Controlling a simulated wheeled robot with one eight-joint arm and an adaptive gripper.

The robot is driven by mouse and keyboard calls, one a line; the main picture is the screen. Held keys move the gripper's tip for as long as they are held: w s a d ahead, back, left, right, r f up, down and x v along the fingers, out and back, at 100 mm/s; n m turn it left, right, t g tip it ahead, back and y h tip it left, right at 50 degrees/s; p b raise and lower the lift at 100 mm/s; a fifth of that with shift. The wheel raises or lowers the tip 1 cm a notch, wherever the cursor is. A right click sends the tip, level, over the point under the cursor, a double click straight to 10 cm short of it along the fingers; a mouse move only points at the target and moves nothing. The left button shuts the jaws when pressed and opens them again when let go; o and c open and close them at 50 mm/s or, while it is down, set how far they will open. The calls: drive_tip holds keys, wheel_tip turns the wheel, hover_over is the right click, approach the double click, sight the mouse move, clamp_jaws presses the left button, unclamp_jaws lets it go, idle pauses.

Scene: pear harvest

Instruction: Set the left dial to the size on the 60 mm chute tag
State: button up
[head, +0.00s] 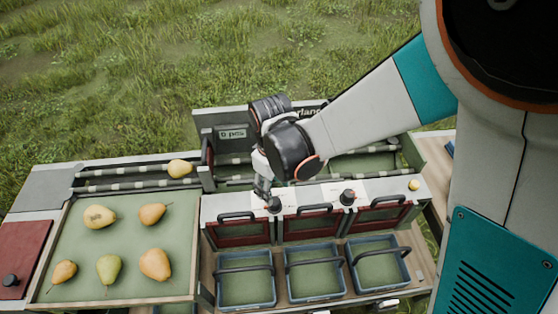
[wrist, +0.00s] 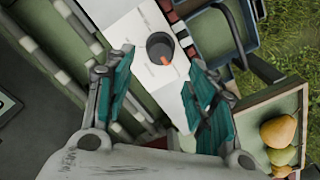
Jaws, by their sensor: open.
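The left dial (head: 274,205) is a dark round knob on the white ledge above the chutes. In the wrist view the dial (wrist: 160,48) shows an orange pointer mark on its lower side, with faint, unreadable scale marks around it. My gripper (head: 265,191) is right above and beside the left dial in the head view. In the wrist view my gripper (wrist: 158,80) has its two teal fingers spread apart, with the dial beyond and between the tips; contact cannot be told. The right dial (head: 347,197) stands apart to the right. No chute tag is readable.
Three red chute doors (head: 241,231) with black handles sit below the ledge, above blue crates (head: 246,285). A tray (head: 130,296) at left holds several pears. A small yellow knob (head: 414,185) is at the ledge's right end. A display (head: 232,133) stands behind.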

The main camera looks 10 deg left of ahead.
sight(274, 200)
wheel_tip(274, 200, down, 6)
drive_tip(key=b, duration=0.3)
drive_tip(key=shift+c, duration=0.6)
drive_tip(key=c, duration=1)
